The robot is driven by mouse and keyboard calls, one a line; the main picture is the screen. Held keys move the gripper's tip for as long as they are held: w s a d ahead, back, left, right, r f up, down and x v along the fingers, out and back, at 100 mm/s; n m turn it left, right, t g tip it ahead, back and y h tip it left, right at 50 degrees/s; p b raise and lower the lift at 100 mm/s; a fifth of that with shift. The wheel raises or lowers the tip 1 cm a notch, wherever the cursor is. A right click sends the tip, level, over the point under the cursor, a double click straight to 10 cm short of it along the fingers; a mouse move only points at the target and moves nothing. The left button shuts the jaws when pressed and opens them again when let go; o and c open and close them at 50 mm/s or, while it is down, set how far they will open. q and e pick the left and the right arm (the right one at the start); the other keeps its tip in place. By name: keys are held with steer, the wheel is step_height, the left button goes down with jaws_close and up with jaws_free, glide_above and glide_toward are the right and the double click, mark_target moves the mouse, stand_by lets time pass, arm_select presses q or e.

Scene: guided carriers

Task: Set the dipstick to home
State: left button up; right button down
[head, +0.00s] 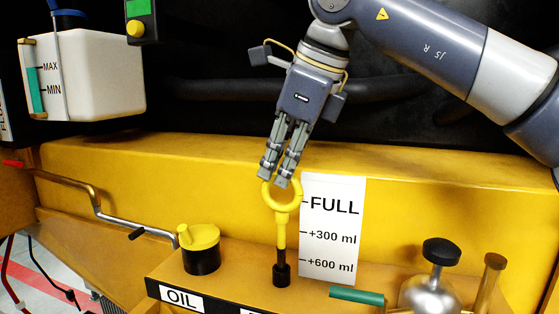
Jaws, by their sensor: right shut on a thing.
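The dipstick (280,231) has a yellow ring handle and a yellow shaft with a dark lower section. It stands upright over a short black tube (281,275) on the yellow housing, and its lower end meets the tube's mouth. My right gripper (276,181) comes down from above and is shut on the top of the dipstick's ring. A white level card (332,230) marked FULL, +300 ml and +600 ml stands just right of the dipstick. How deep the dipstick sits inside the tube is hidden. My left gripper is not in view.
A yellow-capped oil filler (201,248) stands left of the dipstick. A bent metal rod (110,212) lies further left. A green-handled part (357,295), a black knob (441,251) and a brass post (489,280) are at the lower right. A white reservoir (95,75) is at the upper left.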

mark_target(282, 213)
step_height(282, 213, down, 10)
steer(key=b, duration=0.5)
steer(key=shift+r, duration=0.25)
steer(key=shift+f, duration=0.1)
steer(key=c, duration=1.7)
jaws_free()
steer(key=shift+o, duration=0.2)
steer(key=shift+r, duration=0.2)
steer(key=shift+r, duration=0.1)
